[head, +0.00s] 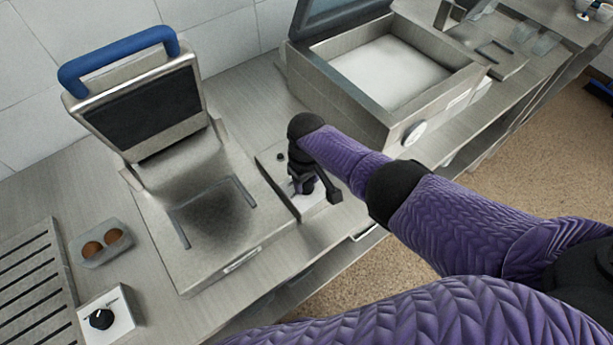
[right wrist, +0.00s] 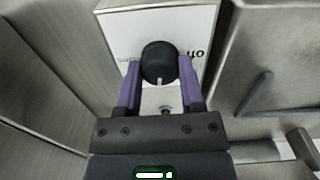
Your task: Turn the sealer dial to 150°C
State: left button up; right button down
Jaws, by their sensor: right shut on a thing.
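In the right wrist view a round black dial (right wrist: 160,60) sits on a white panel (right wrist: 120,28). A pale mark on the dial points toward the gripper's base. My right gripper (right wrist: 160,72) is shut on the dial, with one purple finger on each side. Upside-down lettering shows on the panel, right of the dial; I cannot read a temperature. In the head view my right gripper (head: 303,186) reaches down to the white panel (head: 312,208) of a small steel box, and mostly hides the dial there. My left gripper is not in view.
An open press with a blue handle (head: 119,57) stands left of the small box. An open steel chamber machine (head: 358,98) with a white dial (head: 414,133) stands to the right. Another black knob (head: 101,318) is on a white plate at lower left, near a tray (head: 100,258) with two brown things.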

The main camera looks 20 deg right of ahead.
jog(key=m, duration=0.3)
jog(key=shift+m, duration=0.4)
jog(key=shift+p, duration=0.3)
jog(key=shift+w+m, duration=0.1)
jog(key=shift+m, duration=0.2)
jog(key=c, duration=0.6)
grip_release()
jog(key=o, duration=0.4)
notch_tip(320, 180, up, 10)
jog(key=p, duration=0.6)
jog(key=shift+p, duration=0.3)
